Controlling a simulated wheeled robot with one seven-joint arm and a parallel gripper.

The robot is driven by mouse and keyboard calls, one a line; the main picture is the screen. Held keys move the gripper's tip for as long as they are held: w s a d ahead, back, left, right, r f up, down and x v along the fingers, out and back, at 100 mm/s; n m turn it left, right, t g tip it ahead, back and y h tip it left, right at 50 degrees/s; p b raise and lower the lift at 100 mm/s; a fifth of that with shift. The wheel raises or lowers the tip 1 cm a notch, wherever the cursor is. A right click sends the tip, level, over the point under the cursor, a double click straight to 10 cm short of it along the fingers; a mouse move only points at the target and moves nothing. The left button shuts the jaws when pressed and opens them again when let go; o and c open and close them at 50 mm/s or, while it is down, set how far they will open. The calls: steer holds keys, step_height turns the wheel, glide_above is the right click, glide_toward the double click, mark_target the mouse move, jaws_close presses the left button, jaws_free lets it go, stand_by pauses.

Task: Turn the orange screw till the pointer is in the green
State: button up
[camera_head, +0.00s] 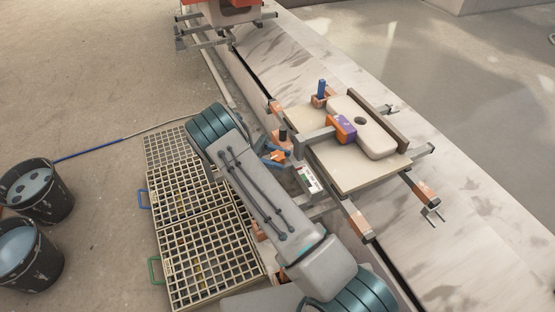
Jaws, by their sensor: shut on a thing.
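A clamp fixture with a grey bar (317,134) presses an orange and purple block (342,128) against a pale slab with a dark hole (372,137). The orange screw (277,156) shows as a small orange part at the left end of the fixture, partly hidden. My gripper (274,154), with blue fingers, is shut on it, just right of my arm's bend. A small white gauge (308,179) with coloured marks lies to the right of my arm. Its pointer is too small to read.
A blue upright handle (322,88) stands on the far side of the fixture. The board (345,182) sits on a long rail table. Slatted grates (193,230) and two buckets (38,190) lie to the left. Open floor shows at upper left.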

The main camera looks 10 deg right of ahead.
steer(key=shift+m+g+y, duration=0.4)
steer(key=shift+g, duration=0.1)
steer(key=o, duration=1)
steer(key=shift+c, duration=0.2)
steer(key=shift+w+a+r, duration=0.1)
